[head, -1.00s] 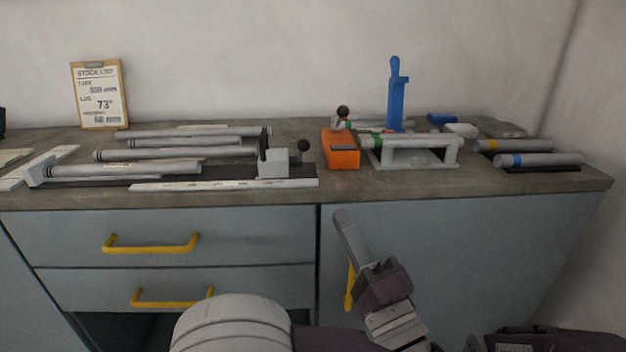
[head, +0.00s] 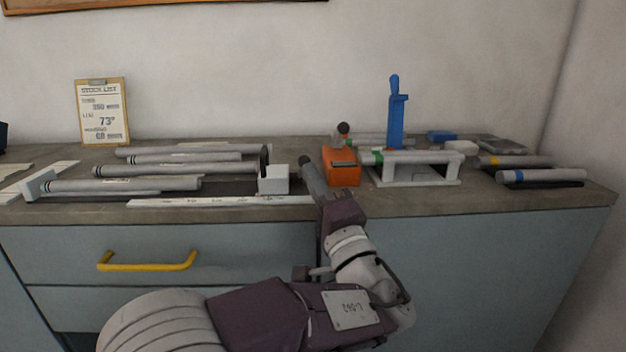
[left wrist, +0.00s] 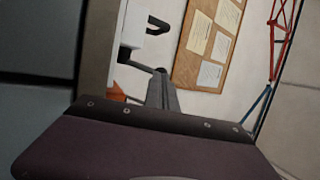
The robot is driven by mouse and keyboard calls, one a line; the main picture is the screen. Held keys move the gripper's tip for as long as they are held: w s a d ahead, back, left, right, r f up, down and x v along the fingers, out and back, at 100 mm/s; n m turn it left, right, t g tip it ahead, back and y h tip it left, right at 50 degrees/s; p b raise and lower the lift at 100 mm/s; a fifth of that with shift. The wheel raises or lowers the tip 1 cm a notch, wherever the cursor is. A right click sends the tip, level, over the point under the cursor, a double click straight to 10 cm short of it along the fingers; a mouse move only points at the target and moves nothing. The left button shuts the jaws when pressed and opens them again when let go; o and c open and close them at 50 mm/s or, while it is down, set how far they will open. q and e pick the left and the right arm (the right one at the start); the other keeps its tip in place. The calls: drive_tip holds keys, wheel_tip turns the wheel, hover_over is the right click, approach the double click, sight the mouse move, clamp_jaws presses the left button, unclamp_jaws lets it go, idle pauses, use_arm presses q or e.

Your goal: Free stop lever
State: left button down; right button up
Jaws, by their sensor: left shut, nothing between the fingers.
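The stop is a pale grey block (head: 273,181) with a black upright plate (head: 264,160), at the right end of the tube rest on the bench. My left gripper (head: 306,164) has its fingers together and empty, just right of the block and left of the orange block. It hides the stop's round black knob in the head view. In the left wrist view the stop lever (left wrist: 137,63) is a dark rod ending in a knob close beside my left fingertips (left wrist: 160,76). I cannot tell if they touch. My right gripper is not in view.
An orange block (head: 341,168) stands just right of my left gripper. Beyond it are a grey stand (head: 417,170) and a blue upright handle (head: 396,118). Several grey tubes (head: 150,169) lie at left, with a white ruler (head: 215,202) along the bench's front.

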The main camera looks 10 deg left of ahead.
use_arm(q)
drive_tip(key=w+a+r+m+g+h+p, duration=0.1)
drive_tip(key=w+r+g+h+p, duration=0.3)
drive_tip(key=p, duration=1.3)
drive_tip(key=shift+r+m+g+h, duration=0.35)
drive_tip(key=shift+m+g+h, duration=0.05)
drive_tip(key=shift+m+g, duration=0.55)
drive_tip(key=shift+w+a+f, duration=0.1)
drive_tip(key=shift+w, duration=0.05)
